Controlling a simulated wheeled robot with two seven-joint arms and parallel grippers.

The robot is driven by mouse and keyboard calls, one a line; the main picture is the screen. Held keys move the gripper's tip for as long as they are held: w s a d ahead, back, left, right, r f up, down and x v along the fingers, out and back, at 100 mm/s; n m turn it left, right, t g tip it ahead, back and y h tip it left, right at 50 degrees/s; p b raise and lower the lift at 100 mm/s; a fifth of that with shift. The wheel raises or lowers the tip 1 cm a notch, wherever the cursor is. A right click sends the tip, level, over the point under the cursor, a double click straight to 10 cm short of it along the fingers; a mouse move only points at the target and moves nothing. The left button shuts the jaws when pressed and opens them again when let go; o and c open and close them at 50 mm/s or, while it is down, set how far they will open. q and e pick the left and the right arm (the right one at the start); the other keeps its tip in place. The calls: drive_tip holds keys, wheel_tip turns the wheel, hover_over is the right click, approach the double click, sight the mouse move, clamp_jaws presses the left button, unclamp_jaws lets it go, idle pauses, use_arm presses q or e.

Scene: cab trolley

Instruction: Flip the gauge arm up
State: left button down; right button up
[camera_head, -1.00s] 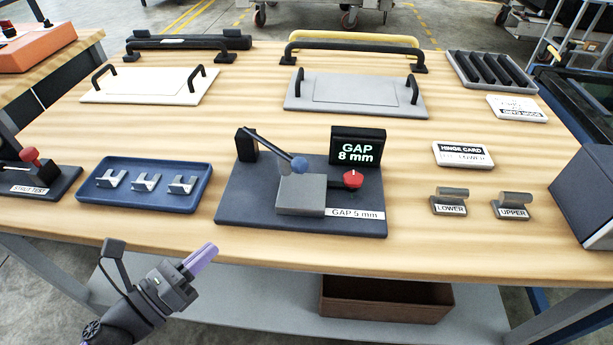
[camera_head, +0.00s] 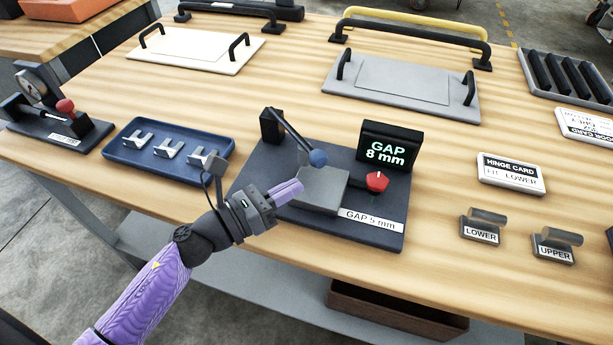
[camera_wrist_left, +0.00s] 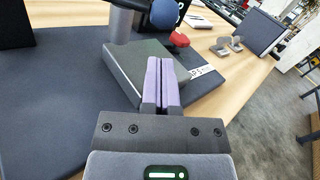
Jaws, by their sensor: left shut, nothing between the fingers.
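The gauge stands on a dark base plate (camera_head: 375,232) labelled "GAP 5 mm", with a display (camera_head: 387,148) reading "GAP 8 mm". Its black gauge arm (camera_head: 290,130) ends in a blue ball (camera_head: 318,158) and slants between a black post (camera_head: 271,125) and the space above a grey block (camera_head: 322,187). A red knob (camera_head: 376,181) sits right of the block. My left gripper (camera_head: 298,187) is shut and empty, over the front left of the block. In the left wrist view its purple fingers (camera_wrist_left: 161,80) point at the grey block (camera_wrist_left: 128,68), with the blue ball (camera_wrist_left: 164,14) beyond. My right gripper is not in view.
A blue tray (camera_head: 128,157) with several metal hooks lies left of the gauge. A strut tester (camera_head: 62,125) stands farther left. The hinge card (camera_head: 512,174) and the LOWER (camera_head: 481,229) and UPPER (camera_head: 554,246) blocks are right. Handled panels (camera_head: 400,85) lie behind.

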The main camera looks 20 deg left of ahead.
sight(306, 192)
use_arm(q)
drive_tip(key=x, duration=0.2)
drive_tip(key=shift+w+d, duration=0.4)
drive_tip(key=shift+w, duration=0.1)
drive_tip(key=shift+d, duration=0.1)
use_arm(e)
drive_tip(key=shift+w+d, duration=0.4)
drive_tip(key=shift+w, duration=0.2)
use_arm(q)
drive_tip(key=shift+r, duration=0.1)
